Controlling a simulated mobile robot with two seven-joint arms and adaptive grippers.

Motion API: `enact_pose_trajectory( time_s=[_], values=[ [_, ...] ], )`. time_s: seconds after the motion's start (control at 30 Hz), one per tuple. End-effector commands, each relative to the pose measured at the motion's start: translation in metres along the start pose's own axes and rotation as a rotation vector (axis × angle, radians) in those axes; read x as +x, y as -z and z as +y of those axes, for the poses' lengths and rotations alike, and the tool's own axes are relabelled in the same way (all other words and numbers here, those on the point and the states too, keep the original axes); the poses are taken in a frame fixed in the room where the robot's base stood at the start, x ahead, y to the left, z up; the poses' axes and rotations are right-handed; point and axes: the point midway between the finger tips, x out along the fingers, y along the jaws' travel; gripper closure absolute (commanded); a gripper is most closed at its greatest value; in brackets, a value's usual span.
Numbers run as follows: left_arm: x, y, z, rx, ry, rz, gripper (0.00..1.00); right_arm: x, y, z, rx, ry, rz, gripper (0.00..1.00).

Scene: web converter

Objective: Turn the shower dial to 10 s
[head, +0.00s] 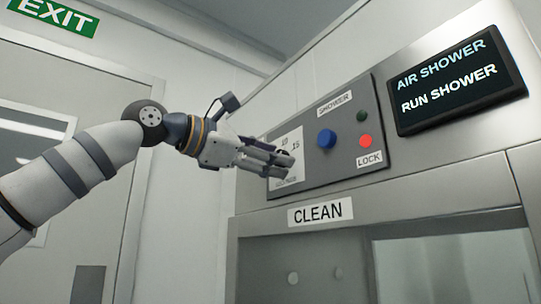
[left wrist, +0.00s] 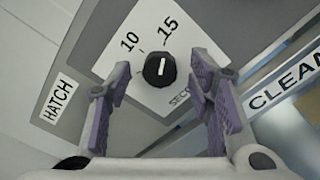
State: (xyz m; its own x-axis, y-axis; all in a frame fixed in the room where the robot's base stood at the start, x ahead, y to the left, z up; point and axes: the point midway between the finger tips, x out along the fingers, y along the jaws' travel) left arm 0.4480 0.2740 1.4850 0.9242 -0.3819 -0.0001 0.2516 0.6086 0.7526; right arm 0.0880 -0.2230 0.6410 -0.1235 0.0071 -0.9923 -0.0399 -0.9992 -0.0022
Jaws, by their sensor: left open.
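The shower dial (left wrist: 160,70) is a round black knob with a white line, on a white plate (left wrist: 142,88) marked 10, 15 and SECONDS. In the left wrist view its line stands nearly upright, closer to the direction of the 15 than of the 10. My left gripper (head: 279,162) is open in front of the plate, with its fingers on either side of the dial in the wrist view and gaps to both. In the head view the gripper mostly covers the dial. I cannot tell the remaining depth. My right gripper is not in view.
Right of the plate on the grey panel (head: 345,173) are a blue button (head: 326,139), a small green light (head: 362,116) and a red light (head: 365,141) above LOCK. A screen (head: 458,83) reads AIR SHOWER, RUN SHOWER. A CLEAN sign (head: 319,211) sits below.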

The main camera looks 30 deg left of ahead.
Motion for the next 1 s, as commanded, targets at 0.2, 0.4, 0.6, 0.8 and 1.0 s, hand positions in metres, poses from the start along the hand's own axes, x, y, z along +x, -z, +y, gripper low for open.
enact_pose_trajectory(
  time_s=[0.2,0.4,0.6,0.8,1.0],
  values=[
    [0.0007,0.0001,0.0001,-0.001,0.000,0.000,0.52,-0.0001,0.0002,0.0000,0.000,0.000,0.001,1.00],
    [0.0005,0.0000,0.0001,-0.001,0.000,0.000,0.95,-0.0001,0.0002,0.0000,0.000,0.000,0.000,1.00],
    [0.0004,0.0000,0.0001,-0.004,0.000,-0.001,1.00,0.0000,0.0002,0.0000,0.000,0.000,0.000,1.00],
    [0.0003,-0.0004,0.0001,-0.052,0.000,-0.001,1.00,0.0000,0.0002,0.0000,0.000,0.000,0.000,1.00],
    [0.0003,-0.0004,0.0001,-0.179,0.001,-0.001,1.00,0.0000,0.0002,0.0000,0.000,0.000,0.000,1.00]
  ],
)
